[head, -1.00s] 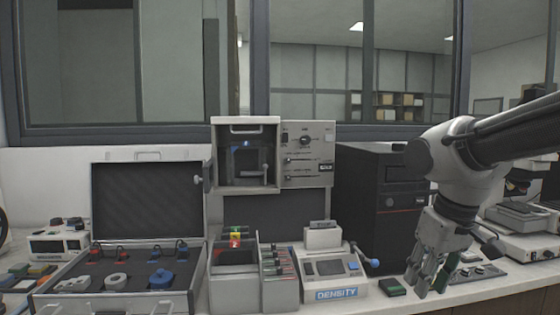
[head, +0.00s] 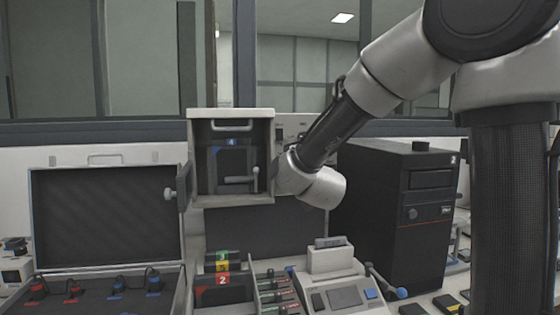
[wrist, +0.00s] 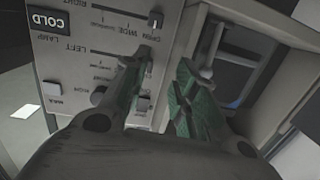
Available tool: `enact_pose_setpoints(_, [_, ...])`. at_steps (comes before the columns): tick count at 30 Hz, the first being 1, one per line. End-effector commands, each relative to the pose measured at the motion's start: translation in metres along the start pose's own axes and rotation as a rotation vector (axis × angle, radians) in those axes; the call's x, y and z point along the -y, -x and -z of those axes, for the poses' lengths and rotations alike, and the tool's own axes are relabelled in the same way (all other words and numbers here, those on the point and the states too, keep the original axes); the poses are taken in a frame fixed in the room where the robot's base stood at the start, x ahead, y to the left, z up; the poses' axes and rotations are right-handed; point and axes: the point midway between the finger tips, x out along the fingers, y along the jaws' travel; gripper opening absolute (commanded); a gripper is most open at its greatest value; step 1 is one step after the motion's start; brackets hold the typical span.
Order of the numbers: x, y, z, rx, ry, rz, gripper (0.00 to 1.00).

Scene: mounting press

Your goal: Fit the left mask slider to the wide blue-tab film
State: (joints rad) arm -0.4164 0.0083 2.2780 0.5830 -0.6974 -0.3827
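The mounting press (head: 232,115) is a pale box with an open front. A dark film pack with a blue "4" tab (head: 231,143) stands inside its chamber. The press's control panel (wrist: 75,70) fills the left of the wrist view, with slider tracks and the words LEFT, RIGHT and WIDE. The left slider's track runs from the LEFT label behind a finger; I cannot tell where its knob is. A small grey knob (wrist: 155,18) ends the upper track. My gripper (wrist: 164,80) is open at the panel, fingers apart with green pads. My arm hides it in the head view.
The chamber's side wall and handle (wrist: 207,62) are close to the right finger. A rack of colour-tabbed packs (head: 222,278) and a density meter (head: 340,292) stand below. A black computer tower (head: 390,220) stands to the right of my wrist.

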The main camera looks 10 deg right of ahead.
Motion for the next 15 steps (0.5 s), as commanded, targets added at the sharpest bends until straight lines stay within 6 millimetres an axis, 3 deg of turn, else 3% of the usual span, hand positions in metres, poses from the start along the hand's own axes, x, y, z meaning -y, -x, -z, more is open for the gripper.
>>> enact_pose_setpoints(3, [-0.01, 0.001, 0.018, -0.079, 0.023, -0.042, 0.29])
enact_pose_setpoints(7, [-0.013, -0.007, 0.025, -0.102, 0.045, -0.055, 0.29])
enact_pose_setpoints(15, [-0.015, -0.051, 0.028, -0.1, 0.046, -0.053, 0.29])
